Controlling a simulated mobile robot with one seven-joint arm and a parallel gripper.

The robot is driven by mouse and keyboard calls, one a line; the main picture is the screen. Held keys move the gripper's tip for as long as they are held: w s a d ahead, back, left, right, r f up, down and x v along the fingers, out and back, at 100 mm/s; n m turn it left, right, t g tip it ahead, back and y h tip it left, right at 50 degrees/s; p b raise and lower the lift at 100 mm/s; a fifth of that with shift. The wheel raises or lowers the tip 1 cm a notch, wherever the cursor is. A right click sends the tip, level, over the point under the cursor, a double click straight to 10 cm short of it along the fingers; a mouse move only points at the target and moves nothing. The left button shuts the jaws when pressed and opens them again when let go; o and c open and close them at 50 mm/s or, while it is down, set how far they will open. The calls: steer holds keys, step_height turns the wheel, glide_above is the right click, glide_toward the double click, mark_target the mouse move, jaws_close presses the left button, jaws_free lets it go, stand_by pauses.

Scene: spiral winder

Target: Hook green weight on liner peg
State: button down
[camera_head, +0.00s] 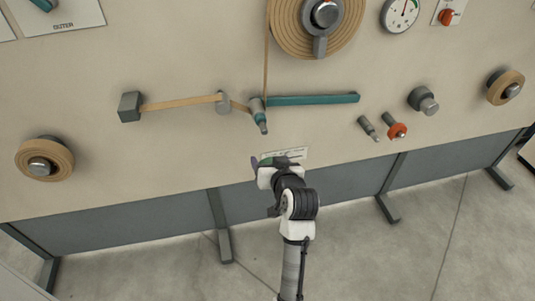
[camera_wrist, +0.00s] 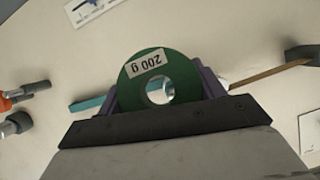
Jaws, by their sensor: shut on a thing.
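My gripper (camera_head: 268,166) is shut on the green weight, a ring with a centre hole. In the wrist view, the green weight (camera_wrist: 184,72) shows its "200 g" label and open hole between the purple fingers of my gripper. In the head view, only a sliver of green shows at the gripper tip, below the teal arm. A bare grey peg (camera_head: 368,128) sticks out of the panel to the right, beside a peg carrying an orange weight (camera_head: 397,130). I cannot tell which peg is the liner peg. The held weight appears apart from both pegs.
A teal arm (camera_head: 315,99) crosses the panel above my gripper, with a roller (camera_head: 260,120) at its left end. A tan strip (camera_head: 180,103) runs left to a grey block (camera_head: 130,107). A grey knob (camera_head: 424,101) stands right of the pegs. The panel between gripper and pegs looks clear.

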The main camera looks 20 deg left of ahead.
steer(key=shift+s+d+r+p, duration=0.2)
steer(key=shift+s+d, duration=0.45)
steer(key=shift+s, duration=0.3)
steer(key=shift+s+d+r+p, duration=0.15)
steer(key=shift+s+d, duration=0.45)
steer(key=shift+s, duration=0.35)
steer(key=shift+w+d, duration=0.1)
